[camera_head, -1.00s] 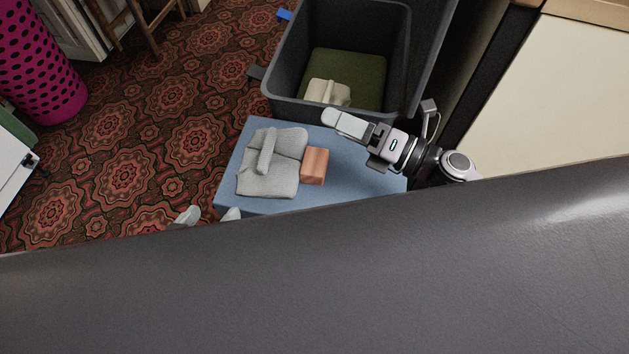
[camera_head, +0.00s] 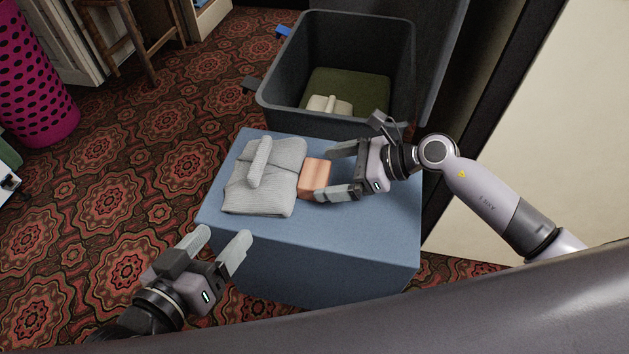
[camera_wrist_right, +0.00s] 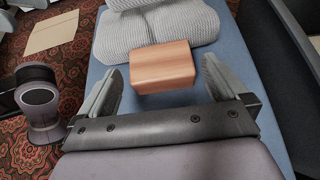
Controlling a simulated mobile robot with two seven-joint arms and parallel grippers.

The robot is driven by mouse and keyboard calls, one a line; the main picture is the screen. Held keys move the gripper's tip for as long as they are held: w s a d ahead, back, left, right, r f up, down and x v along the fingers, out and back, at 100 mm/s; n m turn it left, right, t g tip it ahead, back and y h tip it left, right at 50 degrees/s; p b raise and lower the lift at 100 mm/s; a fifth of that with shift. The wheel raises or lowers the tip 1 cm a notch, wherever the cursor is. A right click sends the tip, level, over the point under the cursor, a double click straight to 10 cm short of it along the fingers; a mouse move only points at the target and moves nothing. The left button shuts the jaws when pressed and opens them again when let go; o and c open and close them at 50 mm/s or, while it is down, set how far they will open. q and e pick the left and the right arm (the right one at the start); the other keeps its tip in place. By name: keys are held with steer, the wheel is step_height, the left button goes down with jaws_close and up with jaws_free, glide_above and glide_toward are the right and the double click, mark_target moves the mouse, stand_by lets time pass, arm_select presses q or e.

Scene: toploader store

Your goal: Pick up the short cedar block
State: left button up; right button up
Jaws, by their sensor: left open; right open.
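The short cedar block (camera_head: 314,176) is a small reddish-brown wooden block lying on the blue surface, close against the folded grey cloth. My right gripper (camera_head: 339,171) is open, with its two fingers pointing at the block from the right. In the right wrist view the block (camera_wrist_right: 163,66) lies just ahead of and between the open fingertips (camera_wrist_right: 162,75), with space on both sides. My left gripper (camera_head: 222,241) is open and empty, in front of the blue surface's near left corner, away from the block.
The folded grey cloth (camera_head: 283,157) with a roll on top lies left of the block on the blue stand (camera_head: 340,236). A dark open bin (camera_head: 268,98) stands behind, holding a pale folded item (camera_head: 328,104). The blue top's front is clear.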

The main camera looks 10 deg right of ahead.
steer(key=shift+x, duration=1.05)
steer(key=c, duration=0.8)
steer(key=shift+r, duration=0.1)
